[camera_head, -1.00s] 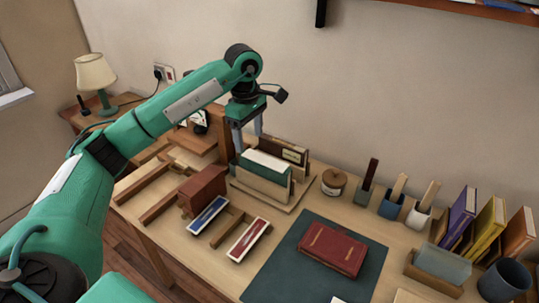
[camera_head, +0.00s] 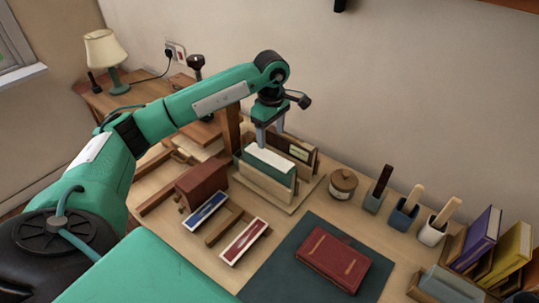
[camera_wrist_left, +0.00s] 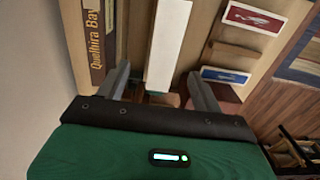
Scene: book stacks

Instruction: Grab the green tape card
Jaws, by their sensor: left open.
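A green block-like thing with a white top (camera_head: 268,166) stands upright in a wooden holder (camera_head: 262,187). It is the only green item I make out on the desk; I cannot tell whether it is the tape card. My left gripper (camera_head: 271,143) is open, pointing down just above and behind it. In the left wrist view the white top (camera_wrist_left: 168,45) lies ahead, between the lines of my two open fingers (camera_wrist_left: 160,85), with nothing gripped. A brown book with gold lettering (camera_wrist_left: 97,40) is beside the left finger. My right gripper is not in view.
Blue (camera_head: 205,211) and red (camera_head: 243,240) cards lie in front of the holder, near a brown box (camera_head: 202,185). A lidded jar (camera_head: 343,184) stands right of the holder. A red book (camera_head: 333,258) lies on the dark mat (camera_head: 285,268). The wall is close behind.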

